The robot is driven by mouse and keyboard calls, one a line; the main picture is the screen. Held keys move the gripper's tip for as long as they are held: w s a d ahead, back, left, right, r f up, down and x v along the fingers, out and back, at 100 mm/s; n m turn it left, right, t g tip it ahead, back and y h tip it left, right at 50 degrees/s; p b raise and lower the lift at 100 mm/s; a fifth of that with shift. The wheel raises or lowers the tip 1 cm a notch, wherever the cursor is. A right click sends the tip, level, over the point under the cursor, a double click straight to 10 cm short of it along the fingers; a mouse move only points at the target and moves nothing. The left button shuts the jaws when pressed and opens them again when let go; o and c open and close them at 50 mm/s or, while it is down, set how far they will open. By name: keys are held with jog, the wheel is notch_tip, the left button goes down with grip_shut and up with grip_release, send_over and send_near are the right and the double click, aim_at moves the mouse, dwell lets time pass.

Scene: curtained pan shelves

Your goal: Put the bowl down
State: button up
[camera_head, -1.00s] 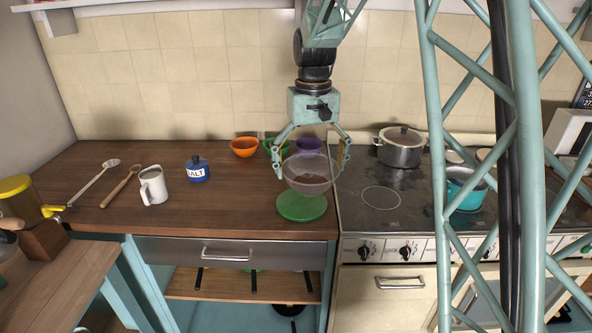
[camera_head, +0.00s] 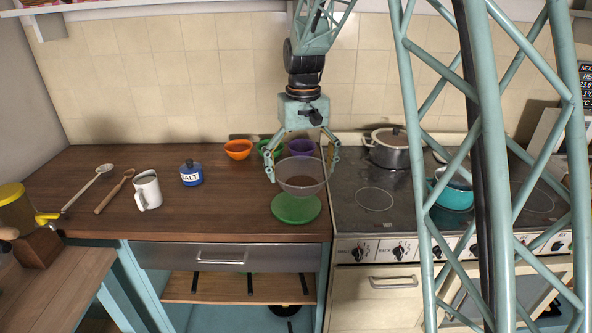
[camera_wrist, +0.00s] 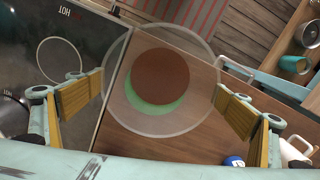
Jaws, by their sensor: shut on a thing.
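A see-through greyish bowl (camera_head: 303,180) with brown contents hangs between the fingers of my gripper (camera_head: 304,165). My gripper is shut on the bowl, with one finger on each side of it. The wrist view also shows the bowl (camera_wrist: 160,125) from above, its brown contents in the middle. A round green mat (camera_head: 297,211) lies on the wooden counter below the bowl. In the wrist view the green mat (camera_wrist: 140,108) shows through the bowl, offset from its middle. The bowl appears to be a little above the mat; the exact gap is hard to tell.
Orange (camera_head: 238,150), green (camera_head: 270,150) and purple (camera_head: 301,146) bowls stand behind. A salt jar (camera_head: 191,174), white mug (camera_head: 147,190) and two spoons lie left. The stove (camera_head: 400,215) with a lidded pot (camera_head: 389,149) adjoins right. The counter's front left is clear.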

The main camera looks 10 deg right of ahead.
aim_at(297, 166)
jog(key=shift+w+f+n+p, duration=0.35)
jog(key=shift+w+p, duration=0.4)
jog(key=shift+p, duration=0.25)
jog(key=shift+w+f+n+p, duration=0.3)
jog(key=shift+w+p, duration=0.4)
jog(key=shift+p, duration=0.35)
jog(key=shift+w+f+n+p, duration=0.25)
jog(key=shift+w+n+p, duration=0.1)
jog(key=shift+w+p, duration=0.55)
jog(key=w+f+n+p, duration=0.1)
jog(key=p, duration=0.2)
jog(key=shift+w+f, duration=0.25)
jog(key=shift+w, duration=0.1)
jog(key=shift+w+f+n+p, duration=0.45)
jog(key=shift+f+p, duration=0.2)
jog(key=shift+p, duration=0.3)
jog(key=shift+f+b, duration=1.5)
jog(key=shift+f, duration=0.95)
jog(key=shift+f, duration=0.3)
jog(key=shift+f+b, duration=0.35)
jog(key=shift+b, duration=0.05)
jog(key=shift+f, duration=0.4)
